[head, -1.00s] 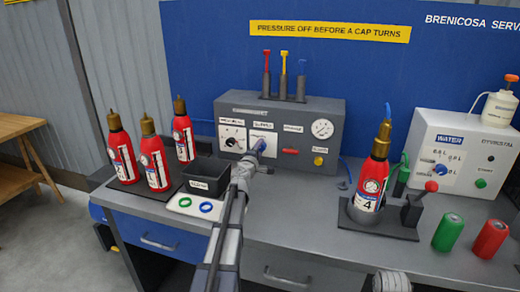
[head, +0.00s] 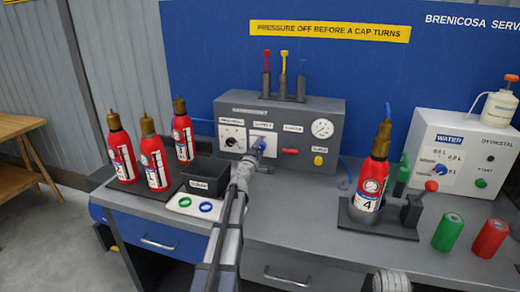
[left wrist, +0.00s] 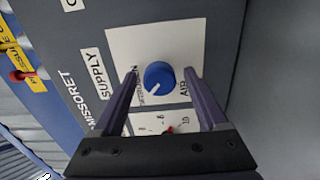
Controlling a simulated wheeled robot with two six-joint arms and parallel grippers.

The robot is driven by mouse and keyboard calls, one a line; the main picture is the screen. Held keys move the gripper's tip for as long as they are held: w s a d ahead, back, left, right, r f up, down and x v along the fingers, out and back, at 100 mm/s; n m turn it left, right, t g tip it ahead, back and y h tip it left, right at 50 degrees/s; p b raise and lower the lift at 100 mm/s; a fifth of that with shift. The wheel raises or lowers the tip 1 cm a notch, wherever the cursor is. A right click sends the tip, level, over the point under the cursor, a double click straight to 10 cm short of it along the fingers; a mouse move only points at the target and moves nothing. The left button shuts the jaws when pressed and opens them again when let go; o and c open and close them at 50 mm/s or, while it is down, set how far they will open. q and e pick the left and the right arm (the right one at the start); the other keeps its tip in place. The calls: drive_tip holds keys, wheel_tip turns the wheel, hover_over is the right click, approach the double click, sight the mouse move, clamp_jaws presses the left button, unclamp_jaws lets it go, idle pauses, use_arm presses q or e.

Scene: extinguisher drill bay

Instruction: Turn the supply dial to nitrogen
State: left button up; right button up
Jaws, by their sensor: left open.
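The supply dial is a blue knob (left wrist: 160,77) on a white plate of the grey panel (head: 318,105). In the left wrist view its white mark points to the lower left, between the AIR lettering and a label ending in N, partly hidden by a finger. The dial shows small in the head view (head: 261,141), partly behind my gripper. My left gripper (left wrist: 161,72) is open, its fingers on either side of the knob. I cannot tell whether they touch it. The right gripper's jaws are not visible.
The panel also has a pressure dial (head: 232,139), a gauge (head: 322,128), a red button (head: 290,151) and a yellow button (head: 318,160). A black bin (head: 207,172) and several red extinguishers (head: 122,155) stand left. An extinguisher in a holder (head: 372,180) stands right.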

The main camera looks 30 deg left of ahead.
use_arm(q)
drive_tip(key=shift+s, duration=0.15)
drive_tip(key=v, duration=0.7)
drive_tip(key=shift+s+d, duration=0.15)
drive_tip(key=shift+s, duration=0.15)
